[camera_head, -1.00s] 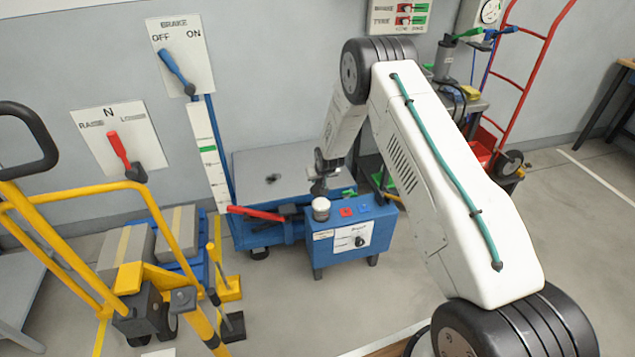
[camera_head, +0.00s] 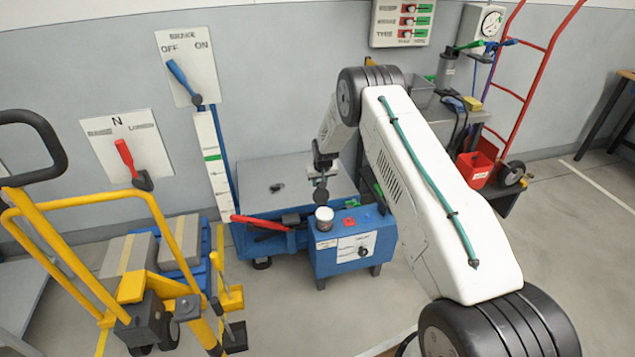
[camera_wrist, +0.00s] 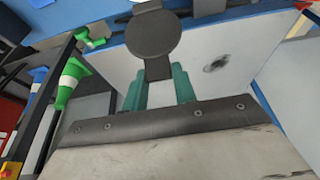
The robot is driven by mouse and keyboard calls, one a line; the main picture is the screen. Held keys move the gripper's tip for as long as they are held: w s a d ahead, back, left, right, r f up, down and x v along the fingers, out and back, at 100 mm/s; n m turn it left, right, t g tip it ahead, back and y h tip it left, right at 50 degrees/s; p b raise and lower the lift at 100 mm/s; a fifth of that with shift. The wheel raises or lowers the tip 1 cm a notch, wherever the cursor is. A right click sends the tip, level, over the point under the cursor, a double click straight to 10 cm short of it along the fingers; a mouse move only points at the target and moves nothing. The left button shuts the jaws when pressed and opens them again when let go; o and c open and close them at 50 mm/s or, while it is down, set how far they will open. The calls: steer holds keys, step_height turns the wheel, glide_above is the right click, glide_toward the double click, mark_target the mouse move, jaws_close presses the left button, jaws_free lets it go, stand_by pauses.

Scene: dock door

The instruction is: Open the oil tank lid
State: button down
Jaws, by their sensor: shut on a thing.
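The blue oil tank (camera_head: 342,250) stands on short legs on the floor, with a white round filler neck (camera_head: 324,218) on its top left. A dark round lid (camera_head: 320,196) is above the neck, its flat face turned toward the head camera. In the wrist view the lid (camera_wrist: 153,34) is a dark disc with a tab, and the green fingers of my gripper (camera_wrist: 157,74) are shut on that tab. My gripper also shows in the head view (camera_head: 321,178), just above the neck. A small gap seems to part lid and neck; any hinge is hidden.
A blue-framed platform with a grey top (camera_head: 290,180) and a red lever (camera_head: 258,222) is close behind and left. A yellow cart (camera_head: 165,262) stands at left. A red hand truck (camera_head: 530,70) and a red bin (camera_head: 474,168) are at right. Floor in front is clear.

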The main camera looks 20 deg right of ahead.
mark_target(321, 196)
steer(key=shift+w+r, duration=0.15)
steer(key=shift+w, duration=0.05)
steer(key=c, duration=1.1)
jaws_free()
steer(key=shift+s, duration=0.1)
steer(key=v, duration=0.7)
steer(key=shift+s+r, duration=0.1)
steer(key=shift+r, duration=0.15)
